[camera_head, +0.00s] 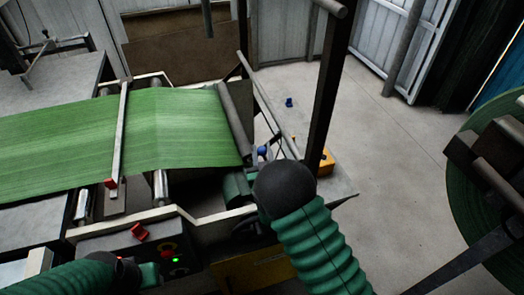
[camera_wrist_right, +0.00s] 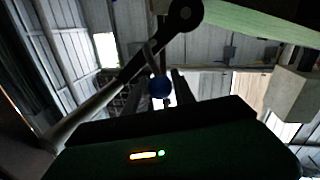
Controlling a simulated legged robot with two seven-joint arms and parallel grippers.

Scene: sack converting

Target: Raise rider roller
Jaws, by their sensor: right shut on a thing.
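A grey roller (camera_head: 235,122), which looks like the rider roller, lies across the right end of the green woven web (camera_head: 150,128). A blue ball knob (camera_head: 262,151) sits just beyond my right wrist in the head view. In the right wrist view the blue knob (camera_wrist_right: 160,86) is between the two dark fingers of my right gripper (camera_wrist_right: 160,98), which is shut on it. A dark lever bar (camera_wrist_right: 140,62) runs behind the knob. In the head view my right wrist hides the fingers. My left arm is at the lower left; its fingers cannot be made out.
A control panel (camera_head: 150,243) with red switches and a green light faces me. A dark post (camera_head: 325,85) rises just beyond my right wrist. A large green roll (camera_head: 480,215) stands at the right. Bare concrete floor (camera_head: 390,135) lies between the machine and the roll.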

